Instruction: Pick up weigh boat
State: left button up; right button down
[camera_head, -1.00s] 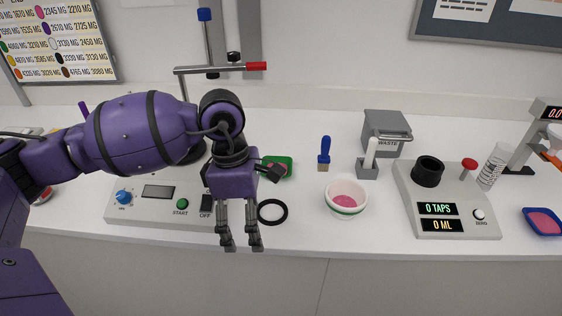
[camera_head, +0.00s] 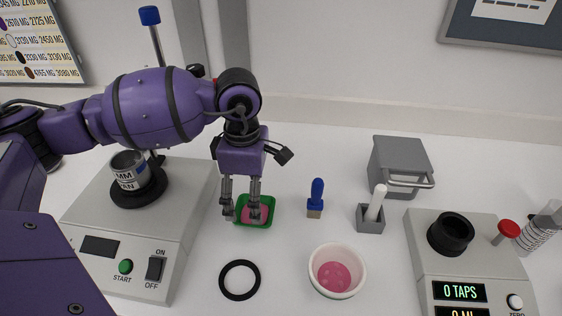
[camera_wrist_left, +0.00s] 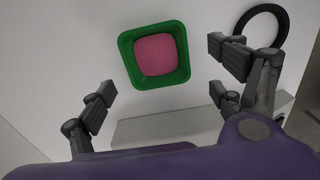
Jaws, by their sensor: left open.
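The weigh boat (camera_head: 268,222) is a small green square dish with pink powder in it, lying on the white counter. It also shows in the left wrist view (camera_wrist_left: 126,50), at the upper middle. My left gripper (camera_head: 241,214) is open, with its fingers pointing down over the weigh boat and hiding part of it in the head view. In the wrist view the open, empty fingers (camera_wrist_left: 165,90) are spread apart, and the boat appears beyond them, between their sides. I cannot tell the exact height of the fingertips above the counter. My right gripper is not in view.
A black ring (camera_head: 224,287) lies in front of the boat. A white bowl with pink contents (camera_head: 357,291), a blue-handled brush (camera_head: 316,197) and a pestle-like tool in a grey holder (camera_head: 367,222) stand to the right. A grey machine (camera_head: 190,205) is close on the left.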

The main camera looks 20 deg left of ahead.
pick_arm(q)
jog(key=f, duration=0.4)
jog(key=shift+w+f+p, duration=0.2)
jog(key=shift+f+p, duration=0.15)
jog(key=shift+f, duration=0.45)
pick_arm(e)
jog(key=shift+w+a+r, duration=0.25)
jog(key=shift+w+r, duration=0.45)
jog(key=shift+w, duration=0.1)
pick_arm(q)
jog(key=shift+c, duration=0.2)
jog(key=c, duration=1)
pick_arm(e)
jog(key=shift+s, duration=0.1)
